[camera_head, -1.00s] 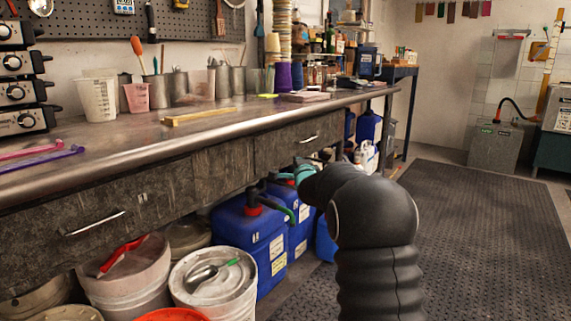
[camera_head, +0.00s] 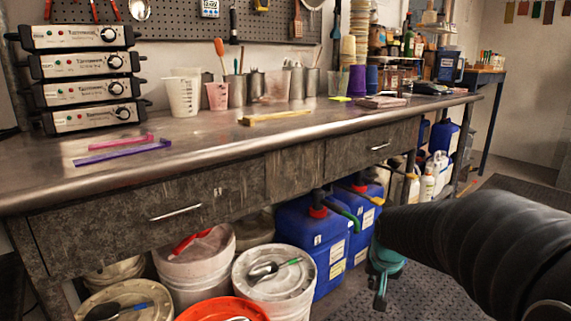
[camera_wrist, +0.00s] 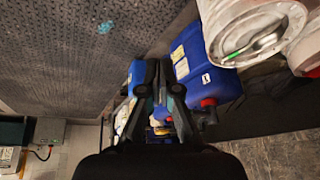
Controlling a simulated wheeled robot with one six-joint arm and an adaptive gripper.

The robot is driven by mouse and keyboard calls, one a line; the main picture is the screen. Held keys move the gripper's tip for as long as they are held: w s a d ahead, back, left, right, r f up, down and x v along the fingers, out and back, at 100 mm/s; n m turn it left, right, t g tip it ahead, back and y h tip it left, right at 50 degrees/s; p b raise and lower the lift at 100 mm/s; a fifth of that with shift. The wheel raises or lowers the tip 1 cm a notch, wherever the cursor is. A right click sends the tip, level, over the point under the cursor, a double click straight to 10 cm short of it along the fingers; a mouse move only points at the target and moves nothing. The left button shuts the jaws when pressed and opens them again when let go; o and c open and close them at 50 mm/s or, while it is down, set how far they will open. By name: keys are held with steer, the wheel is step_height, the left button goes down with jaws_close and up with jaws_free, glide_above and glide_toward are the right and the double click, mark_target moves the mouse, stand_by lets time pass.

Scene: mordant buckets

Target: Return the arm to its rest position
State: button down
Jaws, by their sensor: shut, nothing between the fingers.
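My arm (camera_head: 480,235) reaches in from the right edge of the head view, a dark ribbed sleeve. My gripper (camera_head: 381,290) with its teal part hangs low at the sleeve's left end, over the dark mat and apart from the bench front. In the wrist view my gripper (camera_wrist: 155,75) is shut, with nothing seen between its dark fingers. Blue jugs (camera_wrist: 195,70) lie beyond and beside the fingers in that view. The exact gap to them cannot be told.
A metal-topped bench (camera_head: 215,145) with drawers runs across the head view. Under it stand blue jugs (camera_head: 300,230), a lidded white bucket (camera_head: 272,290) with a spoon on top, and an orange-red bucket (camera_head: 225,309). A perforated mat (camera_wrist: 70,60) covers open floor.

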steer(key=s+a+r+n+p, duration=0.1)
steer(key=s+r, duration=0.3)
steer(key=s, duration=0.7)
steer(key=s+a+r+n+p, duration=0.2)
steer(key=s+a+r, duration=0.2)
steer(key=s, duration=0.8)
steer(key=shift+r+t+y, duration=0.3)
steer(key=shift+r+t, duration=0.1)
steer(key=shift+s, duration=0.1)
